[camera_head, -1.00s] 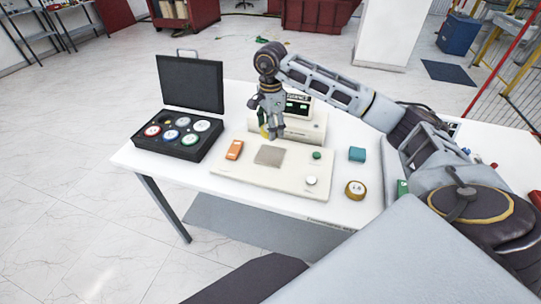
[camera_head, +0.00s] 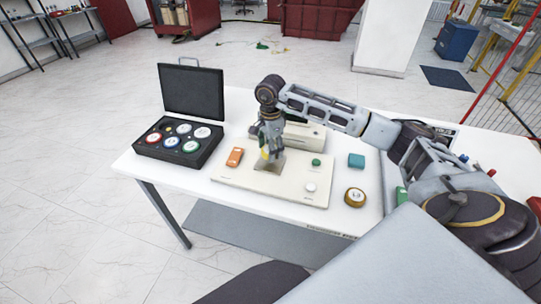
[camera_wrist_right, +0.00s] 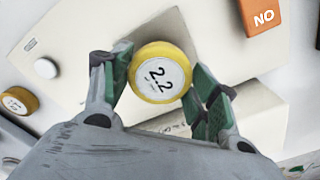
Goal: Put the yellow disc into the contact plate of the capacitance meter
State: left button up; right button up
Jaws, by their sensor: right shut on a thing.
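The yellow disc (camera_wrist_right: 160,73), with a white face marked 2.2, is held between the green-padded fingers of my right gripper (camera_wrist_right: 160,82). In the head view a bit of the disc's yellow (camera_head: 264,154) shows at the fingertips of my right gripper (camera_head: 267,156). The capacitance meter's cream base (camera_head: 240,184) lies on the table, its raised body (camera_head: 309,138) behind. The grey square contact plate (camera_head: 267,168) is partly hidden behind the gripper. The disc appears over the plate; whether it touches cannot be told. My left gripper is out of view.
An orange block (camera_head: 235,157), marked NO in the wrist view (camera_wrist_right: 264,16), sits left of the plate. A green button (camera_head: 316,162) and white knob (camera_head: 310,187) are right. A teal block (camera_head: 356,160), another yellow-edged disc (camera_head: 355,197) and an open black case (camera_head: 205,154) of discs are nearby.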

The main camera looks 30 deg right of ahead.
jog(key=shift+f+p, duration=0.3)
jog(key=shift+f, duration=1.5)
jog(key=shift+f, duration=0.15)
jog(key=o, duration=1.2)
jog(key=shift+r+b, duration=0.65)
jog(key=shift+r, duration=5.5)
